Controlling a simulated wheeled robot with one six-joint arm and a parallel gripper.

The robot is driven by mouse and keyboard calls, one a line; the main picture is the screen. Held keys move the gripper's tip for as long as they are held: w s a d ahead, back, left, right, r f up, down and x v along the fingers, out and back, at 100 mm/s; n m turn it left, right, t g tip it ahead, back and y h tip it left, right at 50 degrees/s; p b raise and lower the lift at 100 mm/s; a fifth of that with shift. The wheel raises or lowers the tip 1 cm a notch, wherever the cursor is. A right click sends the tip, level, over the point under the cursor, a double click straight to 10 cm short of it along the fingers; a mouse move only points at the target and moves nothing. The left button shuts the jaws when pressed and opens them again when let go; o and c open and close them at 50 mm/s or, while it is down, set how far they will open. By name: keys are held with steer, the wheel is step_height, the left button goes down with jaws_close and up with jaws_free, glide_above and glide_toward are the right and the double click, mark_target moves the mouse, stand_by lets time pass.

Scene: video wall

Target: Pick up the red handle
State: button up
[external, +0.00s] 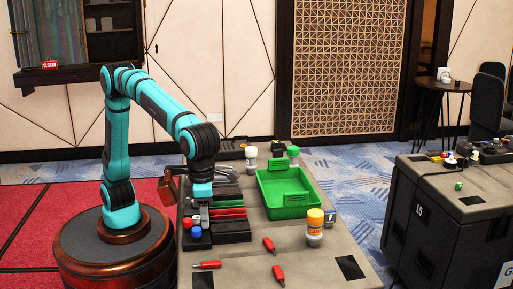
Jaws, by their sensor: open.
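Several small red-handled pieces lie on the front of the grey table: one red handle (207,264) near the left edge, another (269,244) further back, and a third (278,274) nearer the front. I cannot tell which one the task means. My gripper (202,218) points down over the dark rack (235,229) at the table's left side, behind and apart from these pieces. It is open and appears empty, though its fingertips are small and partly blend with the rack.
A green bin (290,206) stands on the table's right half. An orange-and-white bottle (315,228) stands in front of it. Small red, blue and white knobs (196,232) stand by the rack. A second cluttered table (470,180) is at right.

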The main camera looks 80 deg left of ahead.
mark_target(210, 262)
steer(key=f, duration=1.6)
steer(key=shift+w+a, duration=0.1)
steer(key=shift+w, duration=0.1)
steer(key=shift+c, duration=0.3)
jaws_close()
